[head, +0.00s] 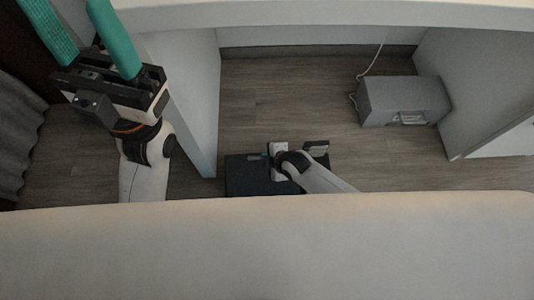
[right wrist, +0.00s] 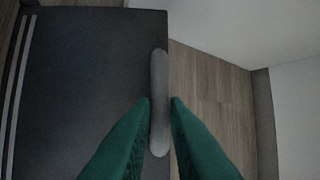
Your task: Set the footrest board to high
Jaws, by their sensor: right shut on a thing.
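A rounded grey grip (right wrist: 159,85) sits on the board's edge. My right gripper (right wrist: 161,102) has its green fingers on either side of this grip and is shut on it. My left gripper (head: 78,30) is open and empty at the upper left, its teal fingers wide apart, away from the board.
A white side panel (head: 190,90) stands left of the board. A grey box (head: 405,103) with a handle and a white cable (head: 371,60) lies on the floor at the right. The wooden floor between is clear.

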